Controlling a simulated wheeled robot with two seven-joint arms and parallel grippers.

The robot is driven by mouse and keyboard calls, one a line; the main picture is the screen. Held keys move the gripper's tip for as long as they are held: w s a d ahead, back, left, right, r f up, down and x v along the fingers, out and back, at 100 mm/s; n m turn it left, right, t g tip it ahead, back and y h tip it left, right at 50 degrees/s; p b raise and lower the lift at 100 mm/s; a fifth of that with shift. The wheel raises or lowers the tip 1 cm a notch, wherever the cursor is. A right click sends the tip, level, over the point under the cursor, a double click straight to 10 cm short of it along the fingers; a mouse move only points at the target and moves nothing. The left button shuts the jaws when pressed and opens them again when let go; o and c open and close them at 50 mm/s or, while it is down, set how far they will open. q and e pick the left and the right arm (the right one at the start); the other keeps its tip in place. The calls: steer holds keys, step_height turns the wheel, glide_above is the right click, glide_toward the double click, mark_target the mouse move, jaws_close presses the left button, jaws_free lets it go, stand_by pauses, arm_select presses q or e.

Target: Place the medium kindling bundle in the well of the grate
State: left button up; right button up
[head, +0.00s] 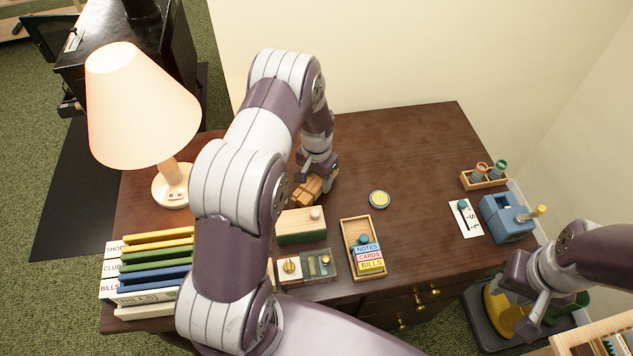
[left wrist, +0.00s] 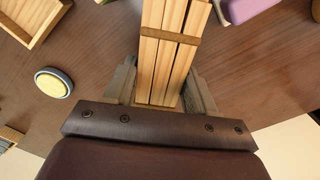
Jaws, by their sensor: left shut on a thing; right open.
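The kindling bundle (head: 306,192) is a set of pale wooden sticks bound by a brown band. My left gripper (head: 319,180) is shut on it, over the middle of the desk. In the left wrist view the bundle (left wrist: 172,50) lies between the two grey fingers and points away from the palm. I cannot tell whether it touches the desk. My right gripper (head: 530,298) is open and empty, off the desk's right front edge. I cannot make out the grate in either view. A black stove (head: 130,45) with an open door stands at the upper left.
On the desk (head: 400,140) are a lit lamp (head: 140,110), upright folders (head: 155,265), a green-fronted wooden box (head: 301,227), a card tray (head: 362,250), a round yellow-topped tin (head: 379,199) and a blue device (head: 505,218). The desk's back right is clear.

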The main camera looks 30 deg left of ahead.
arm_select(q)
steer(key=shift+f, duration=0.9)
steer(key=shift+f, duration=0.1)
steer(key=o, duration=1.1)
